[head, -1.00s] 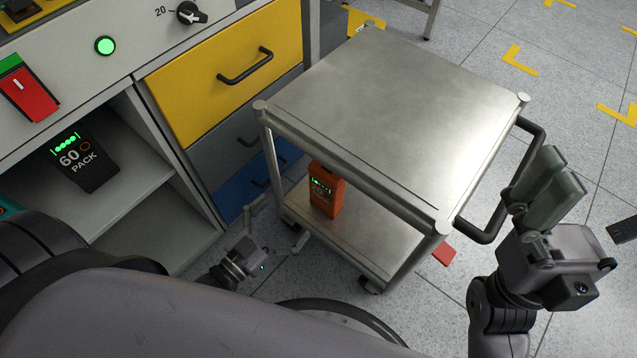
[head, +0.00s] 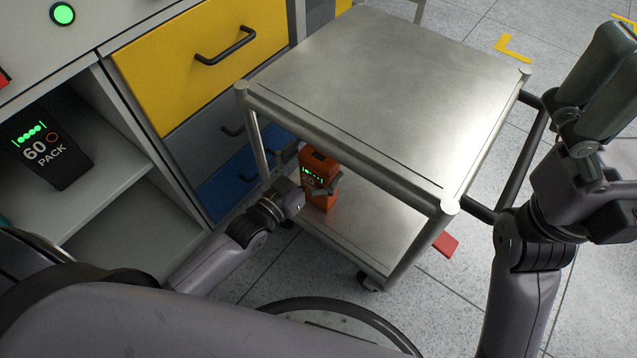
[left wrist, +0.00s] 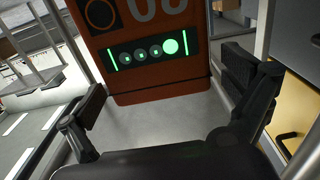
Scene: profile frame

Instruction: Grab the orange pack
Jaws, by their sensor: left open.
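The orange pack (head: 318,163) stands upright on the lower shelf of the metal cart (head: 380,238), under its top plate. It has a dark display with green lights. My left gripper (head: 314,183) is at the pack's near side, reaching in below the top plate, and covers part of its front. In the left wrist view the pack (left wrist: 155,75) fills the upper middle, between the two spread dark fingers, with a gap on each side. My left gripper is open and empty. My right gripper (head: 600,90) is raised at the right edge, beside the cart handle, and partly cut off.
The cart's top plate (head: 390,75) is bare, and its front rail and corner posts frame the lower shelf. A black pack (head: 50,150) stands on a cabinet shelf at the left. Yellow, grey and blue drawers stand beside the cart. A red item (head: 446,244) lies near the cart.

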